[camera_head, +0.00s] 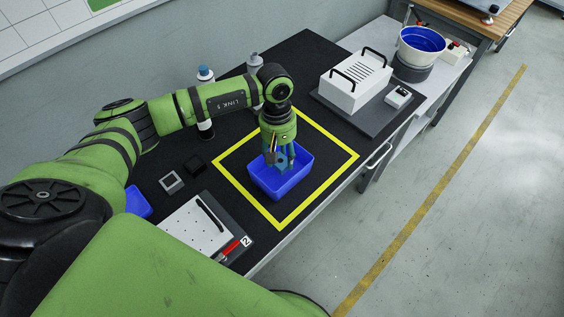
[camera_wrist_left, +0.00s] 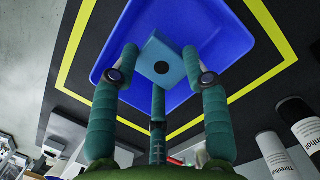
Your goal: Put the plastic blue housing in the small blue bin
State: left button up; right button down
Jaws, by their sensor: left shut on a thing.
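The small blue bin (camera_head: 296,184) stands on the black table mat inside a yellow taped square. In the left wrist view the bin (camera_wrist_left: 215,38) fills the upper middle. My left gripper (camera_head: 279,160) points down into the bin's opening. Its fingers (camera_wrist_left: 160,72) are shut around the blue housing (camera_wrist_left: 165,55), a light blue block with a dark round hole. The housing is over or within the bin; I cannot tell whether it touches the bin floor. In the head view the fingers partly hide the housing. My right gripper is not in view.
Bottles (camera_head: 206,75) stand behind my left arm. A white perforated plate (camera_head: 193,228) and a red screwdriver (camera_head: 231,247) lie at the front left. A white box with black handles (camera_head: 352,86) stands at the back right. Another blue container (camera_head: 138,202) is partly hidden by my arm.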

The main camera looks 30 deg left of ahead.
aim_at(281, 158)
pick_arm(q)
jog(key=shift+f, duration=0.4)
notch_tip(281, 158, down, 3)
jog(key=shift+f+p, duration=0.15)
jog(key=shift+p, duration=0.3)
jog(key=shift+w+f, duration=0.1)
jog(key=shift+f, duration=0.4)
jog(key=o, duration=0.9)
jog(key=shift+r, duration=0.1)
